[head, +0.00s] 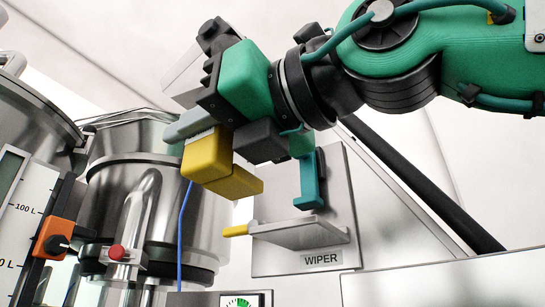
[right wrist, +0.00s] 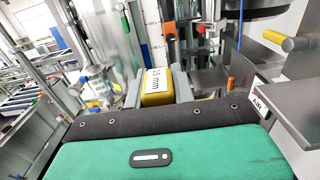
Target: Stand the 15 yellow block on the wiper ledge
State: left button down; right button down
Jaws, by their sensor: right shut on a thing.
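The yellow block (head: 207,156) is held in my right gripper (head: 222,138), which is shut on it. The block looks stepped, with a lower part jutting out to the right. In the right wrist view its white "15 mm" label shows on the yellow block (right wrist: 157,85) between the fingers. The wiper ledge (head: 300,233) is a metal shelf on an upright plate above the "WIPER" label. The block is apart from the ledge, above and to the left of it in the head view. The gripper hides part of the block. My left gripper is not in view.
A teal bracket (head: 309,185) stands at the plate above the ledge. Steel vessels (head: 145,215), a red knob (head: 117,252) and a blue cable (head: 183,230) are at the left.

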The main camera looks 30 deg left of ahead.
aim_at(234, 164)
jog(key=shift+w+a+f, duration=0.1)
jog(key=shift+w+a, duration=0.05)
jog(key=shift+a, duration=0.2)
jog(key=shift+d+f+b, duration=0.1)
jog(key=shift+b, duration=0.35)
jog(key=shift+w+d, duration=0.1)
jog(key=shift+w+r, duration=0.2)
jog(key=shift+w, duration=0.15)
jog(key=w, duration=0.2)
jog(key=shift+w+p, duration=0.4)
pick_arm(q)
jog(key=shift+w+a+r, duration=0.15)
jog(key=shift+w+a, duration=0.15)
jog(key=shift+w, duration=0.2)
pick_arm(e)
jog(key=shift+w+d, duration=0.15)
jog(key=shift+w, duration=0.8)
jog(key=shift+f, duration=0.1)
pick_arm(q)
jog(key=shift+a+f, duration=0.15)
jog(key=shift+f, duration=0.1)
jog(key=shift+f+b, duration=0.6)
jog(key=shift+b, duration=0.05)
